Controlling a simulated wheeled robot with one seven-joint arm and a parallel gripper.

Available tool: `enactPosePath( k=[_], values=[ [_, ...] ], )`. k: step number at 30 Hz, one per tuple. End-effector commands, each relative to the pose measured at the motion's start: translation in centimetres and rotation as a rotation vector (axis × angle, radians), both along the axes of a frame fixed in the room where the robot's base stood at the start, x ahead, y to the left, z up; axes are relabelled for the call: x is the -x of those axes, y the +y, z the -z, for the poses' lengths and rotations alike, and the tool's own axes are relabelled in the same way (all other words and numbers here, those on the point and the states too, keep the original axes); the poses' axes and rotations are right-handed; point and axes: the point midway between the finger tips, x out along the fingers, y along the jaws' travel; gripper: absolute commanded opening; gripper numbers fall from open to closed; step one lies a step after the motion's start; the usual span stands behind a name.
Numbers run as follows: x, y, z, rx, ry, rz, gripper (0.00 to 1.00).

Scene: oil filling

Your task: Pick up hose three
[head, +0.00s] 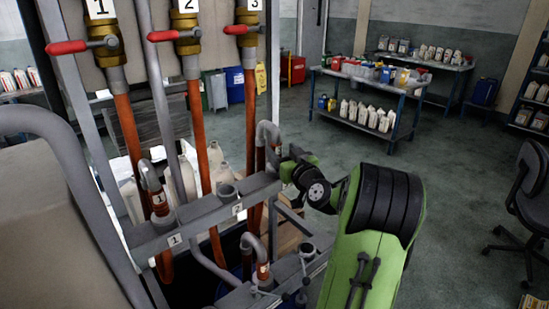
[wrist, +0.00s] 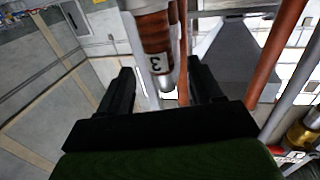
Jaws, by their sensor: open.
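Hose three shows in the wrist view as a reddish-brown and grey nozzle (wrist: 154,35) with a white label bearing an upside-down 3. My gripper (wrist: 161,72) is open, with one black finger on each side of the nozzle in that view. I cannot tell whether the fingers touch it. In the head view, the grey bent end of a hose (head: 268,131) at the rack's far end is beside my gripper (head: 284,163). My gripper is partly hidden there by the wrist.
The grey hose rack (head: 205,208) carries labels 1 and 2 and other hose ends. Valves with red handles (head: 80,46) and orange pipes stand above it. White jugs (head: 130,200) are behind. A bottle table (head: 345,112) and a chair (head: 530,200) stand farther off on open floor.

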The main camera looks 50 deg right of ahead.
Motion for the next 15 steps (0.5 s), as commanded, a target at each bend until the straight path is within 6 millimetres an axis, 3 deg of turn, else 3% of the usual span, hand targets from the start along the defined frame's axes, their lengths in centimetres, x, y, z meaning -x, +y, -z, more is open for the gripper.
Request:
enactPosePath(
  k=[6,15],
  values=[
    [-3.8,-1.4,-0.1,-0.001,-0.001,-0.003,0.65],
    [-4.4,-1.7,0.1,-0.001,0.000,-0.001,0.62]
  ],
)
